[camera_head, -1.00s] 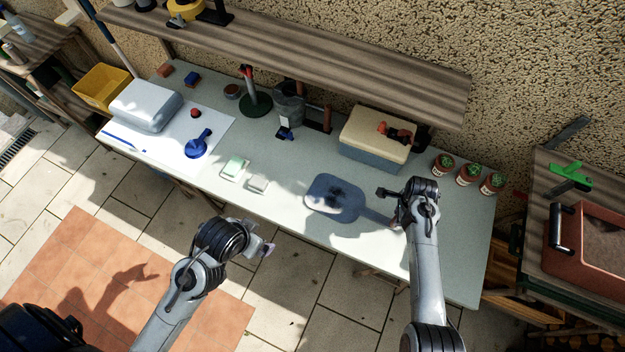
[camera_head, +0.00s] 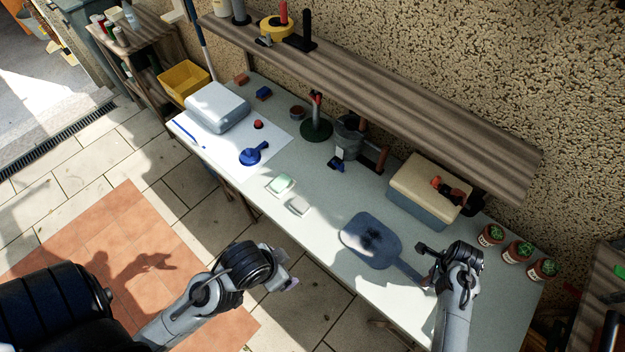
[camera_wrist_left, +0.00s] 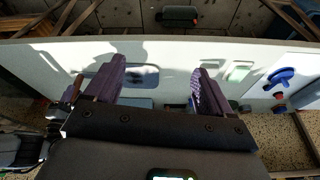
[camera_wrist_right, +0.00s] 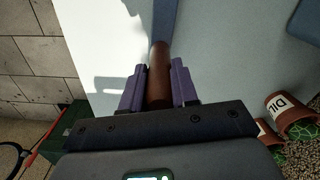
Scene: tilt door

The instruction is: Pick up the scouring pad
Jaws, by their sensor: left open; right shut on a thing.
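A small pad with a green top (camera_head: 281,184) lies on the table, with a pale grey block (camera_head: 299,206) beside it; I cannot tell for certain which is the scouring pad. The green-topped one also shows in the left wrist view (camera_wrist_left: 239,72), right of the fingers. My left gripper (camera_head: 291,278) is open and empty, off the table's front edge. A blue square pan (camera_head: 366,238) with dark marks inside lies on the table. My right gripper (camera_wrist_right: 159,88) is shut on the pan's brown handle (camera_wrist_right: 160,62).
A grey-blue box with a cream lid (camera_head: 428,180) and potted cacti (camera_head: 518,251) stand at the back right. A blue round tool (camera_head: 251,156) lies on a white sheet at the left. A wooden shelf (camera_head: 380,100) overhangs the back. The table between pads and front edge is clear.

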